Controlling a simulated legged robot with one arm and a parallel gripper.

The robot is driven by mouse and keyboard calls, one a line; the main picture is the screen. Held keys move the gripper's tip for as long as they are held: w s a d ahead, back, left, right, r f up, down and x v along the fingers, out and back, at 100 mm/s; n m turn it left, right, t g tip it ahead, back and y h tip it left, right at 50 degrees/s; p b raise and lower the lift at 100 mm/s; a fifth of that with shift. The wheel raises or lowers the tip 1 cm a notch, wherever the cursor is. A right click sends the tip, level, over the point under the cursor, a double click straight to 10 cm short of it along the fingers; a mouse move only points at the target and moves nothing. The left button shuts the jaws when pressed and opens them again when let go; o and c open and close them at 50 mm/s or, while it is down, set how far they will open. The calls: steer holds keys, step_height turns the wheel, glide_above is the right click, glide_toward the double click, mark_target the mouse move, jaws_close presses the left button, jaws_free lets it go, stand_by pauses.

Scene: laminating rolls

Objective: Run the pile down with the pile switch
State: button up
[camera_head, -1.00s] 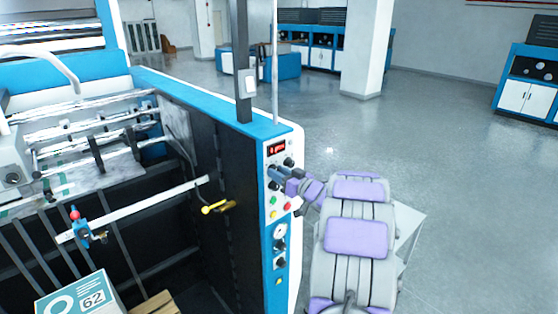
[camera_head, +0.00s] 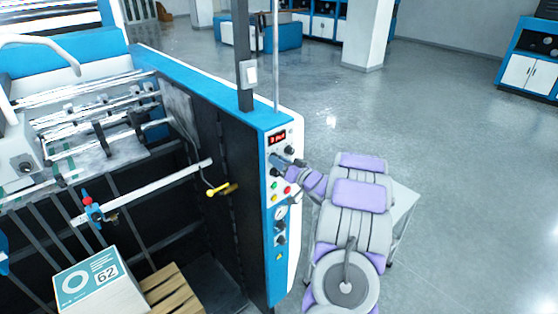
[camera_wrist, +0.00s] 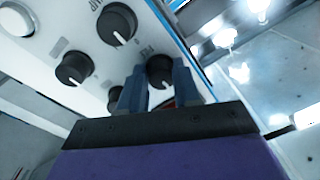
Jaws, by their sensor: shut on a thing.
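The pile switch (camera_wrist: 161,68) is a black rotary knob on the white control panel (camera_wrist: 75,30), beside a partly hidden label that seems to begin "PILE". My gripper (camera_wrist: 158,82) has its two blue-grey fingers on either side of this knob and is shut on it. The head view shows my gripper (camera_head: 280,161) at the upper part of the panel, just below the red display (camera_head: 277,139); the fingers cover the switch there.
Other black knobs (camera_wrist: 116,24) sit close to my fingers. A grey post (camera_head: 243,60) stands on the blue machine top. Open floor (camera_head: 450,170) lies to the right.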

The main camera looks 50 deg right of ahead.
steer(key=o, duration=0.7)
steer(key=shift+d, duration=0.1)
steer(key=o, duration=0.3)
steer(key=shift+d, duration=0.15)
steer(key=shift+o, duration=0.2)
steer(key=s+a+f+b, duration=0.1)
steer(key=s+b, duration=0.1)
steer(key=s, duration=1.5)
steer(key=shift+s, duration=0.15)
steer(key=shift+a, duration=0.1)
